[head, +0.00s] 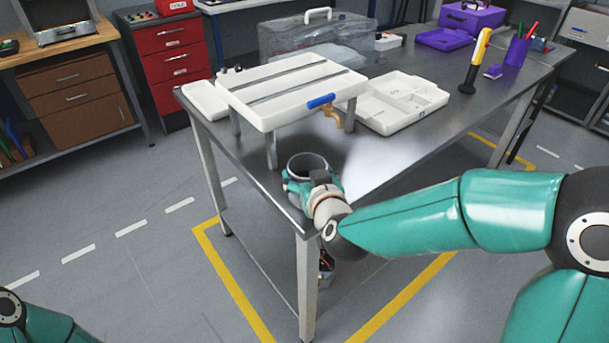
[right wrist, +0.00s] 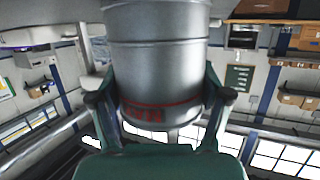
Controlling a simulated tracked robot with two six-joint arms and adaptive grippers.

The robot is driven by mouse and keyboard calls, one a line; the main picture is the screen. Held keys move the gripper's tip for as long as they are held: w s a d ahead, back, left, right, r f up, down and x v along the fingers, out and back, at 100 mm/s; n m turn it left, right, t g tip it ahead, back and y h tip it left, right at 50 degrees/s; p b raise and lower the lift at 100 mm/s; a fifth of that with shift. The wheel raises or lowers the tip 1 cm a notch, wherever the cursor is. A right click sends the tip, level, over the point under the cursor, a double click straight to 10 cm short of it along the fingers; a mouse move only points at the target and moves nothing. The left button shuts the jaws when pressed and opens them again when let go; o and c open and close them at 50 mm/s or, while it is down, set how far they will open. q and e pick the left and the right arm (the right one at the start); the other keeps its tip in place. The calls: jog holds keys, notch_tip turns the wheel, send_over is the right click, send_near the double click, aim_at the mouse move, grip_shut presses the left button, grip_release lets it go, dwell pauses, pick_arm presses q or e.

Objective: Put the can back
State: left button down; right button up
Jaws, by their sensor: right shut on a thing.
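The can (head: 307,161) is a grey metal cylinder with an open top, at the near left corner of the steel table in the head view. My right gripper (head: 309,178) is shut around its side. In the right wrist view the can (right wrist: 157,60) stands between the two fingers, with ribs and red lettering on its wall. The gripper hides its lower part in the head view, so I cannot tell whether it touches the table. My left gripper is out of view.
A raised white tray (head: 267,121) stands on the steel table (head: 385,172) just behind the can, with a blue-handled tool (head: 321,101) at its edge. Bare tabletop lies right of the can.

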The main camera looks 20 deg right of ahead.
jog(key=o, duration=1.2)
jog(key=shift+f, duration=0.1)
